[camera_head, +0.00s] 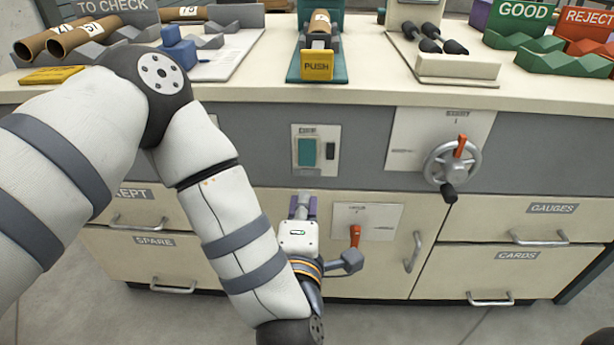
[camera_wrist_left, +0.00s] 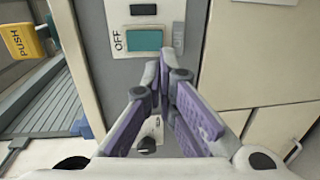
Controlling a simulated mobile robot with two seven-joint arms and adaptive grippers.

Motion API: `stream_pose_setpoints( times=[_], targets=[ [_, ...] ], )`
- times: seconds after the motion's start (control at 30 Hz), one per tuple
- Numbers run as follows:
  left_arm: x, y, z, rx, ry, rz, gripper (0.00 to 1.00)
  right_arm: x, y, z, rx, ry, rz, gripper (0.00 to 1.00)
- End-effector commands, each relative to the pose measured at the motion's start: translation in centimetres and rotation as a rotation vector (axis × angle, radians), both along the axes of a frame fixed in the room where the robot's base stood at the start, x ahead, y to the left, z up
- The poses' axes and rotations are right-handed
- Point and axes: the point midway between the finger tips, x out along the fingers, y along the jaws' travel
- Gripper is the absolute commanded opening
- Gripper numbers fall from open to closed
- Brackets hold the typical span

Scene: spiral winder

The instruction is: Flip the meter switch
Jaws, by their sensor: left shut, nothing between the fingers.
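The switch panel on the cabinet front carries a teal rectangular face (camera_head: 306,151) with a narrow dark slot (camera_head: 330,151) to its right. In the left wrist view the teal face (camera_wrist_left: 144,40) shows beside the word OFF, with the dark slot (camera_wrist_left: 143,9) above it. I cannot tell its tilt. My left gripper (camera_head: 303,199) is shut and empty, its purple-padded fingers pointing up just below the panel. In the left wrist view its fingertips (camera_wrist_left: 166,72) meet a little short of the teal face; contact does not show. My right gripper is not in view.
A handwheel (camera_head: 452,165) stands out to the right of the panel. A red lever (camera_head: 355,236) is low, right of my gripper. A black knob (camera_wrist_left: 148,146) shows in the wrist view. Drawers with handles and the bench top (camera_head: 250,80) surround the panel.

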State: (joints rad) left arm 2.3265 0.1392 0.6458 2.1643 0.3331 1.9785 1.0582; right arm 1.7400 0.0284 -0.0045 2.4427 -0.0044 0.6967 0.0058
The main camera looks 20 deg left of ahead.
Motion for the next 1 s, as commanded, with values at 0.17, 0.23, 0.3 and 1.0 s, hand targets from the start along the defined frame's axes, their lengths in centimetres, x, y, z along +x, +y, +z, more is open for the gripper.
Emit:
stream_pose_setpoints(
  times=[0.17,0.23,0.3,1.0],
  targets=[
    [3.7,1.2,-0.5,0.005,-0.005,0.003,0.0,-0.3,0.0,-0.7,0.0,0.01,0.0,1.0],
    [5.2,1.6,-0.7,0.006,-0.004,0.003,0.0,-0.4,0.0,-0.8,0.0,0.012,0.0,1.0],
    [6.5,2.0,-0.9,0.005,-0.004,0.002,0.0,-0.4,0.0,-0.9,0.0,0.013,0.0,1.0],
    [10.3,3.1,-1.5,0.004,-0.001,0.003,0.0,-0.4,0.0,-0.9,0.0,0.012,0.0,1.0]
  ],
)
